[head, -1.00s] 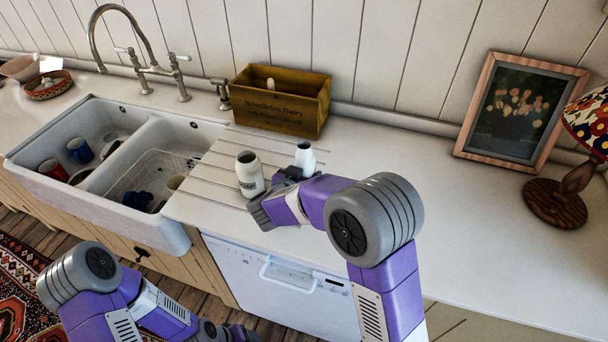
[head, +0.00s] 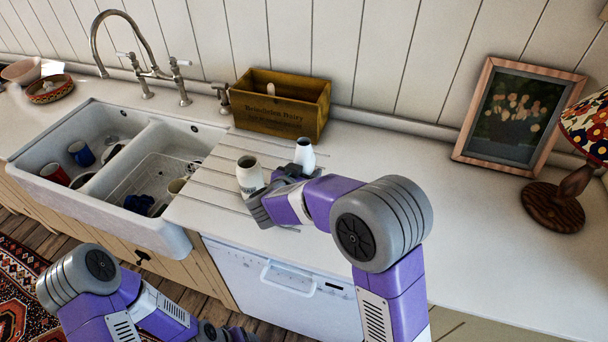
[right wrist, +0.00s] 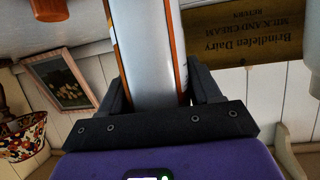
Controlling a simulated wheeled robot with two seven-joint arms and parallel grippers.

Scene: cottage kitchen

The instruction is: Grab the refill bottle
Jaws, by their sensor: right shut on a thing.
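A white bottle (head: 304,154) with a narrower neck stands out above my right gripper (head: 280,178) in the head view. My right gripper (right wrist: 162,92) is shut on this bottle; in the right wrist view the bottle's pale body (right wrist: 148,50), with orange-brown edges, runs between the two dark fingers. Its lower part is hidden in the head view. My left gripper (head: 228,332) is low at the bottom edge of the head view, away from the counter; its fingers cannot be made out.
A white open-mouthed jar (head: 249,174) stands just left of the right gripper on the grooved drainboard. A wooden crate (head: 280,104) stands behind. A sink (head: 120,160) with cups is at left. A framed picture (head: 516,115) and a lamp (head: 560,195) stand at right; the counter between is clear.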

